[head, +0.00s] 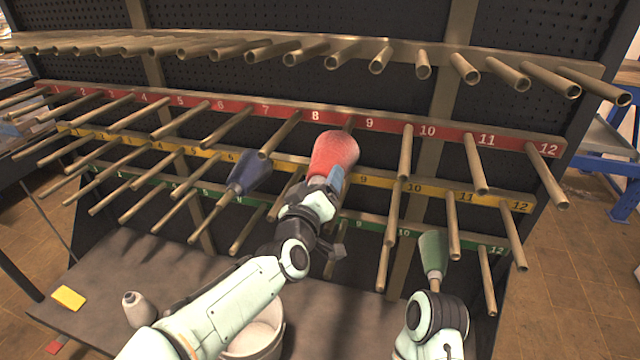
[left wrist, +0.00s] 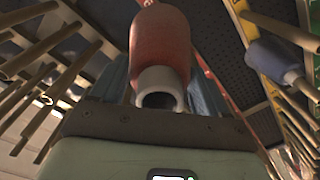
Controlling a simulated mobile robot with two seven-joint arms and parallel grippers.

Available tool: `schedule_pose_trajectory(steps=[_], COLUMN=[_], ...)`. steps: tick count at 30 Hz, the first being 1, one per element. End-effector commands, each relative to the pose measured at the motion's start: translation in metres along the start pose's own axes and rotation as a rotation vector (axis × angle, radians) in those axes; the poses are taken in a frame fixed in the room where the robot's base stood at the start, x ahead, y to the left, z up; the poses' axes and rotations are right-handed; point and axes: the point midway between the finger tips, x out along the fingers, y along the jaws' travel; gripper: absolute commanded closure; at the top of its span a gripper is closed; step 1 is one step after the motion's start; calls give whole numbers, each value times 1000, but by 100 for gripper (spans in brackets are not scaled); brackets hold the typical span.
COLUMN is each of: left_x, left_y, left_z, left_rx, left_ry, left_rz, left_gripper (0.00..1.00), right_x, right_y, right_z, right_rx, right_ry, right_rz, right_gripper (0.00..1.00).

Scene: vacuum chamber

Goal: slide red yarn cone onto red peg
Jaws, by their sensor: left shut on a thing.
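The red yarn cone (head: 333,153) is in front of the red strip, between the numbers 8 and 9. My left gripper (head: 325,188) is shut on its lower end. In the left wrist view the red cone (left wrist: 160,45) shows its pale hollow core (left wrist: 160,88) towards the camera. A red-row peg (head: 349,123) shows just behind the cone in the head view. A peg tip also shows beyond the cone's far end in the left wrist view (left wrist: 147,2). I cannot tell whether the peg enters the cone. My right gripper is not visible; only part of my right arm shows.
A blue cone (head: 250,172) sits on a peg left of my gripper. A green cone (head: 433,250) is on a peg at the right, above my right arm. Long pegs stick out all around. A pale cone (head: 138,309) and a white bucket (head: 262,343) stand below.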

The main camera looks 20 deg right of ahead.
Motion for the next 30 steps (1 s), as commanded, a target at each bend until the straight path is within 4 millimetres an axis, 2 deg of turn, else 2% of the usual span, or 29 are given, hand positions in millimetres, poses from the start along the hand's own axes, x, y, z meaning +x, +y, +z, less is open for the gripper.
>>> schedule_pose_trajectory(steps=[20,30], left_x=[0,12], left_y=[1,2], left_z=[-2,-2], left_rx=[-1,1], left_ry=[9,9], left_rz=[3,4], left_gripper=[96,96], right_x=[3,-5], right_y=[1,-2], right_z=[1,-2], right_rx=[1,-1], right_ry=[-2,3], right_rz=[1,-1], right_gripper=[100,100])
